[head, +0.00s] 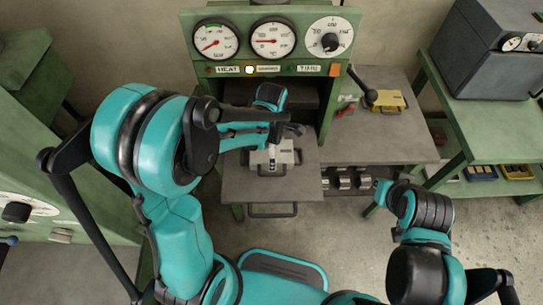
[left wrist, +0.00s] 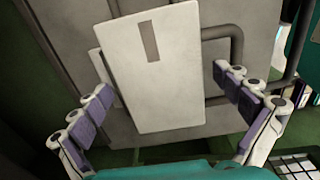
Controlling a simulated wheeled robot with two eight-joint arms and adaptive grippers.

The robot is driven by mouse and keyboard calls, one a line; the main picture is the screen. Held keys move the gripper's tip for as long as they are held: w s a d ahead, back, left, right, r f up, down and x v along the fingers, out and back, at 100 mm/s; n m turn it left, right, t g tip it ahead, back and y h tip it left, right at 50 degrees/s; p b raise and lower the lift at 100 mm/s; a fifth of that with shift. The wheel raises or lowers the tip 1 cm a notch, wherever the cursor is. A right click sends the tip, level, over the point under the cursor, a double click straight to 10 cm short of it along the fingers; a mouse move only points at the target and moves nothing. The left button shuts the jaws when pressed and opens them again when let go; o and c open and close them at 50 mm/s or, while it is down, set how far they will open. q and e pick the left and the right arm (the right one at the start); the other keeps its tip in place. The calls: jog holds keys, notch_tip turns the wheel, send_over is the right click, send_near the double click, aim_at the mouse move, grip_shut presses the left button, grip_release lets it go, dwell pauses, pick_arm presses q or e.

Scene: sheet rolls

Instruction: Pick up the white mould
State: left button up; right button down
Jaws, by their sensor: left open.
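The white mould (head: 285,157) lies on a grey pull-out plate (head: 242,185) of the green press in the head view. My left arm and gripper (head: 290,131) reach over it and hide part of it. In the left wrist view, the mould (left wrist: 130,90) is a pale rectangular block with a grey slot near its top. My left gripper (left wrist: 162,84) is open there, with fingers on both sides of the mould. A gap shows between the fingers and the mould, and nothing is held. My right arm is at the lower right of the head view; its gripper cannot be made out.
The green press (head: 270,40) with several dials stands behind the plate. A grey bench (head: 385,140) to its right carries a yellow-and-black tool (head: 385,100). A green table (head: 480,115) with a grey box (head: 490,55) is further right. Open floor lies at the lower right.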

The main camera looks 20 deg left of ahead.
pick_arm(q)
jog(key=shift+f, duration=0.25)
jog(key=shift+c, duration=0.3)
jog(key=shift+r, duration=0.1)
jog(key=c, duration=1.9)
jog(key=shift+o, duration=0.2)
jog(key=shift+r, duration=0.15)
